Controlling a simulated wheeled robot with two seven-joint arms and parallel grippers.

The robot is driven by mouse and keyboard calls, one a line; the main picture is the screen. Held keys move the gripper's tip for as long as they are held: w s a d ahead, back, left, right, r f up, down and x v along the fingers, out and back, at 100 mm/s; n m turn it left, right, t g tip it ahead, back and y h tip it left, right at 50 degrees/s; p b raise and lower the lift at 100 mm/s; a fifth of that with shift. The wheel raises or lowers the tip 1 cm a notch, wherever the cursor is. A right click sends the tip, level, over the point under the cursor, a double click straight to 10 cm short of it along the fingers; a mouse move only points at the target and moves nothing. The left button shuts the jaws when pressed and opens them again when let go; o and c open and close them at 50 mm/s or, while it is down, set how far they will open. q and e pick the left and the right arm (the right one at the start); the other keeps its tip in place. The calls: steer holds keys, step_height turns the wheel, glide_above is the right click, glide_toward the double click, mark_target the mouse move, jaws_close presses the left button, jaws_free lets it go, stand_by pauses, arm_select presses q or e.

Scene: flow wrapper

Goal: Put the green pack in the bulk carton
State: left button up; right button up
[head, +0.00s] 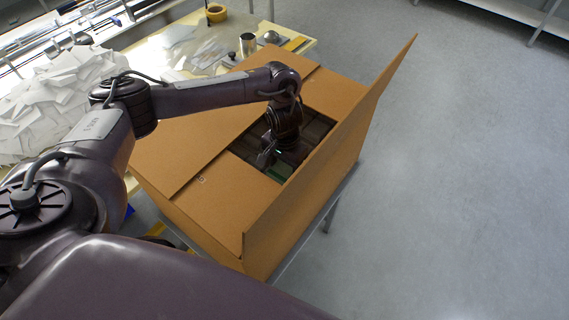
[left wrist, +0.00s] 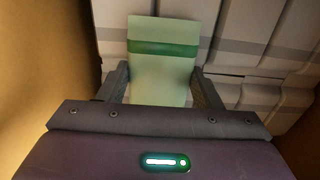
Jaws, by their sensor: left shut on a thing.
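The green pack (left wrist: 163,72) is pale green with a darker green band. It sits between the two fingers of my left gripper (left wrist: 162,88), which is shut on it. Grey-white packs (left wrist: 258,35) with grey bands lie under and beside the green pack in the left wrist view. I cannot tell whether the green pack touches them. My right gripper is not in view.
One carton flap (head: 335,140) stands up on the right side; the other flaps lie flat around the opening. A brown carton wall (left wrist: 40,70) is close on the left in the wrist view. Behind are a pile of white wrappers (head: 55,105), a metal cup (head: 248,44) and a tape roll (head: 216,12).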

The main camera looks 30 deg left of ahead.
arm_select(q)
steer(key=shift+f, duration=0.15)
stand_by(0.5)
steer(key=shift+f+p, duration=0.1)
steer(key=shift+p, duration=0.3)
steer(key=o, duration=1)
steer(key=o, duration=0.4)
steer(key=shift+c, duration=0.2)
